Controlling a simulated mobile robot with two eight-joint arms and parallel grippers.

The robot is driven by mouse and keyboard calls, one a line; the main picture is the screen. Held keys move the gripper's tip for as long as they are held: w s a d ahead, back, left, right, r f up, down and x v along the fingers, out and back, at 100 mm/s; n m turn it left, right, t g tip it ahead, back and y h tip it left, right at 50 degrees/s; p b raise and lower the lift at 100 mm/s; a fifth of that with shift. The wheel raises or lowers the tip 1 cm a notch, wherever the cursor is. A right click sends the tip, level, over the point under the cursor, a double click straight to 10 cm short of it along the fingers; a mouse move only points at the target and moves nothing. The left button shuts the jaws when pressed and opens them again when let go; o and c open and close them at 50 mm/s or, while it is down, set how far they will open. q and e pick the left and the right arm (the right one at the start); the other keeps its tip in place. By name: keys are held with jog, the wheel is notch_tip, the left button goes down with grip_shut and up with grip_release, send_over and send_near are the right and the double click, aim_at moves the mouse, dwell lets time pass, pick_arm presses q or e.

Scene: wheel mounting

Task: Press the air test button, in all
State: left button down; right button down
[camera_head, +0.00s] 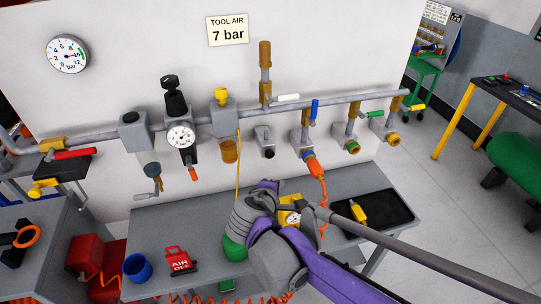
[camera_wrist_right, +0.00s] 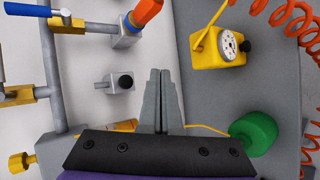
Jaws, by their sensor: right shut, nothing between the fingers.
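No button with a readable air test label shows. A green round knob (camera_head: 234,247) stands low by the bench, partly hidden by my right arm; it also shows in the wrist view (camera_wrist_right: 255,134), to the right of my fingers. A grey wall block with a black round end (camera_head: 268,153) sits under the air pipe; in the wrist view this block (camera_wrist_right: 121,83) is left of my fingers. My right gripper (camera_wrist_right: 162,75) is shut and empty, its fingers apart from both in the picture. My left gripper is out of view.
A yellow gauge box (camera_head: 290,217) is partly behind my right arm. An orange hose (camera_head: 322,190) hangs from a wall outlet. A red AIR OFF tag (camera_head: 179,260), a blue cup (camera_head: 137,267) and a black tray (camera_head: 385,211) are on the grey bench (camera_head: 165,222).

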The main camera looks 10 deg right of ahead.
jog(key=w, duration=0.8)
jog(key=shift+w+b, duration=0.4)
jog(key=shift+a, duration=0.1)
dwell(1.6)
jog(key=shift+w, duration=0.45)
jog(key=shift+w, duration=0.5)
dwell(0.8)
jog(key=shift+s, duration=0.95)
jog(key=s, duration=0.5)
jog(key=shift+p, duration=0.35)
